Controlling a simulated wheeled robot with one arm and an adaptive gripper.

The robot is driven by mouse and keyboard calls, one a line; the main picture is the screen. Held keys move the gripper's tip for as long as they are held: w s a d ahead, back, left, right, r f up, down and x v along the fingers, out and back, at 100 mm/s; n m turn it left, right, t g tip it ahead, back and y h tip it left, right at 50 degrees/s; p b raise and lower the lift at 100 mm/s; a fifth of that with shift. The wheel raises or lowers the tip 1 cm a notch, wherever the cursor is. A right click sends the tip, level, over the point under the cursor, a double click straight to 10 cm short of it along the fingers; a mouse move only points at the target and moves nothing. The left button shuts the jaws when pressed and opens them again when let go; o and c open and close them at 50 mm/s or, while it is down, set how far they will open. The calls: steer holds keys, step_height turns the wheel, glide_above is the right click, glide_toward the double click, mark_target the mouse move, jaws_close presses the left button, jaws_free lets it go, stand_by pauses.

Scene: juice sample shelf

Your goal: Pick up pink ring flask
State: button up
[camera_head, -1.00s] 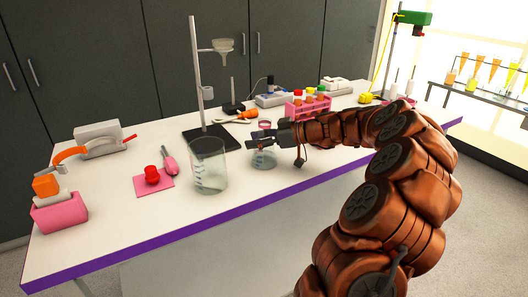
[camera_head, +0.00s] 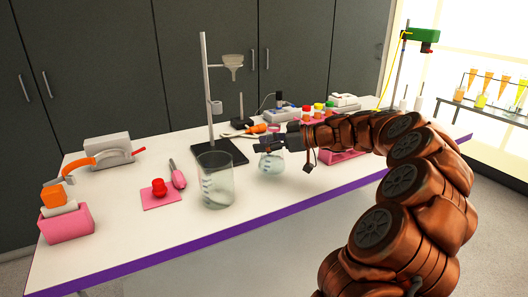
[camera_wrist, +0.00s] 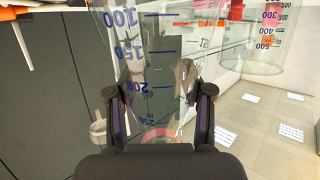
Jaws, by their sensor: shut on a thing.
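In the wrist view the flask (camera_wrist: 150,50) fills the middle, with blue marks from 100 to 250. Its pink ring (camera_wrist: 165,134) shows between the fingers of my gripper (camera_wrist: 158,92). The head view does not clearly show whether the flask's base is off the table.
The glass beaker (camera_head: 216,182) stands close to the left of the flask. A retort stand (camera_head: 210,90) is behind it. The white table (camera_head: 130,222) is clear in front.

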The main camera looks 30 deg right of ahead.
steer(key=s+r+b, duration=0.1)
steer(key=s+b, duration=0.1)
steer(key=s, duration=1.3)
steer(key=shift+s+d+r, duration=0.15)
steer(key=shift+s+d, duration=0.2)
steer(key=shift+s, duration=0.1)
stand_by(0.4)
